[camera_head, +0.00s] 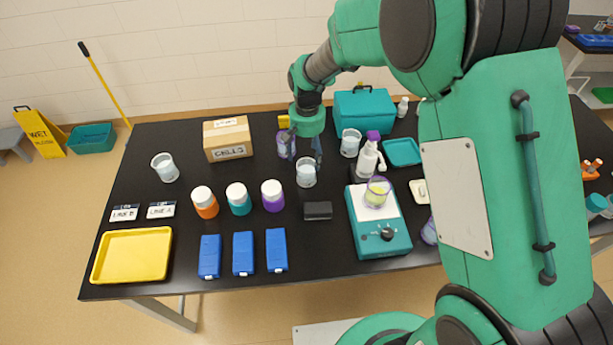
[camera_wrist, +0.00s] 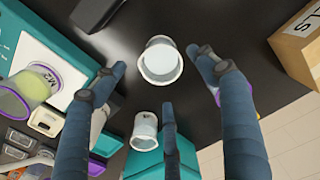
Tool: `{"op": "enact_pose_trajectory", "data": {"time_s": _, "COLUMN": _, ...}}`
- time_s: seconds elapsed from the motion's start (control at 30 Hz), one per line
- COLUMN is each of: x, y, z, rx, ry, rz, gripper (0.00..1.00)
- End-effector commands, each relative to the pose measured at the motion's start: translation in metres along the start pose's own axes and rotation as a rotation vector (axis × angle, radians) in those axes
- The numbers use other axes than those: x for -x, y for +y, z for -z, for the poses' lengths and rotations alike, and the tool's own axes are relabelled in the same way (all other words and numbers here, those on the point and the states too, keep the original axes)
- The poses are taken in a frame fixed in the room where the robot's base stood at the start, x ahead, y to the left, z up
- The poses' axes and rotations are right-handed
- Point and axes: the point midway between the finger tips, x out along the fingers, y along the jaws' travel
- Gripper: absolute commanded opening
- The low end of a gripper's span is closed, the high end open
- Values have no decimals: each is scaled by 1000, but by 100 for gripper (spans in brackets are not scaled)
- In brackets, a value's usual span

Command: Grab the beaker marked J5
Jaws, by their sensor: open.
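No marking J5 is readable on any beaker, so I cannot tell which one it is. A clear beaker with pale contents (camera_head: 306,174) stands upright just below my gripper (camera_head: 305,152). In the wrist view this beaker (camera_wrist: 161,65) lies between the spread fingers of my open gripper (camera_wrist: 160,72), with no visible contact. A similar beaker (camera_head: 350,144) stands to the right, and another (camera_head: 165,168) at the far left. A purple-tinted beaker (camera_head: 285,145) is partly hidden behind a finger. A beaker with yellow-green contents (camera_head: 378,190) sits on the teal device.
Close by are a cardboard box (camera_head: 228,138), a teal case (camera_head: 364,110), a spray bottle (camera_head: 369,160), the teal device (camera_head: 383,240) and a black block (camera_head: 318,211). Capped jars (camera_head: 272,196) and blue boxes (camera_head: 277,250) stand in front. A yellow tray (camera_head: 132,255) is front left.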

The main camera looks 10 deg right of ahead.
Motion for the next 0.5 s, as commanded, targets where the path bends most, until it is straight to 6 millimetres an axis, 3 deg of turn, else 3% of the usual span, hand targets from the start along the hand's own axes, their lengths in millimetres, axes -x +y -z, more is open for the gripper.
{"op": "enact_pose_trajectory", "data": {"time_s": 0.23, "x": -38, "y": 0, "z": -1, "rx": 0, "ry": -2, "rz": 0, "gripper": 72}}
{"op": "enact_pose_trajectory", "data": {"time_s": 0.5, "x": -52, "y": 0, "z": 0, "rx": 0, "ry": -1, "rz": 0, "gripper": 72}}
